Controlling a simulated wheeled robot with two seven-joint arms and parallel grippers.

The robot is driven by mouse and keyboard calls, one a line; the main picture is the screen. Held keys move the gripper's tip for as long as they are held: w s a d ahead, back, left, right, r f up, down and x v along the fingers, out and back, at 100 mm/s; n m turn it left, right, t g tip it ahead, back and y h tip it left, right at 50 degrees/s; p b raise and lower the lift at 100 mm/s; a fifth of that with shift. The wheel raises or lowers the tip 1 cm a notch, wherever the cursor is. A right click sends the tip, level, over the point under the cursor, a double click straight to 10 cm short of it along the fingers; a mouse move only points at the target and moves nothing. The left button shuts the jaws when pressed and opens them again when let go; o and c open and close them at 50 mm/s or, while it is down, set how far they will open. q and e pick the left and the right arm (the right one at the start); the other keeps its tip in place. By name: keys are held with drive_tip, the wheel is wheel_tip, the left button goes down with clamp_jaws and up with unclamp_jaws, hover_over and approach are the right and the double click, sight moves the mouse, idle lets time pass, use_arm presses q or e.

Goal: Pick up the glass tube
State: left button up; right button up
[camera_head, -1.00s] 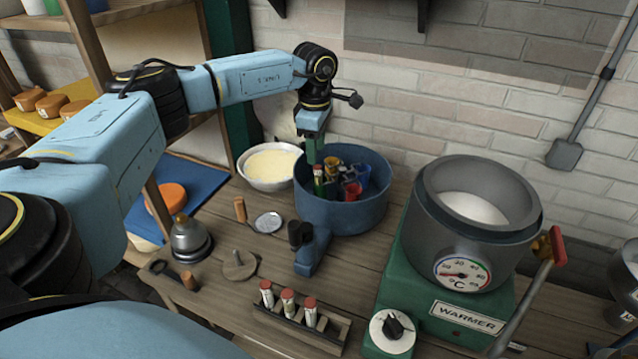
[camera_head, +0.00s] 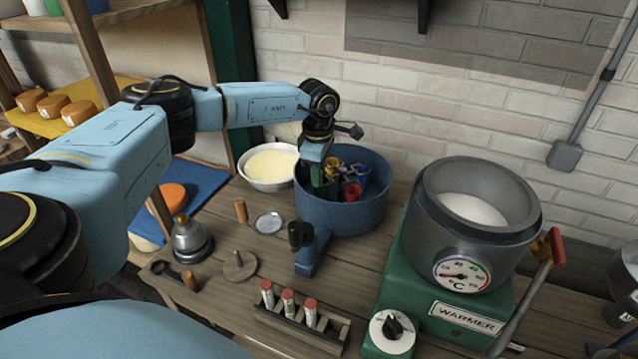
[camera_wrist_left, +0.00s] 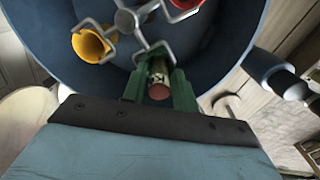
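A glass tube (camera_wrist_left: 159,90) with a pinkish-red cap stands in the blue round tub (camera_head: 345,212), between my left gripper's green fingers in the left wrist view. My left gripper (camera_wrist_left: 159,88) points down into the tub at its left side, and it also shows in the head view (camera_head: 318,175). The fingers sit close on both sides of the tube; whether they touch it is not clear. In the head view the gripper mostly hides this tube. My right gripper is out of view.
Yellow (camera_wrist_left: 91,45), red (camera_head: 351,192) and blue cups sit on a metal holder inside the tub. Several red-capped tubes (camera_head: 288,302) stand in a wooden rack (camera_head: 335,332) in front. A green warmer (camera_head: 440,305) with a grey pot is at right; a pale bowl (camera_head: 270,182) is at left.

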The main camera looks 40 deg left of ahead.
use_arm(q)
clamp_jaws()
wheel_tip(320, 180, up, 10)
drive_tip(key=shift+r, duration=0.1)
idle(0.4)
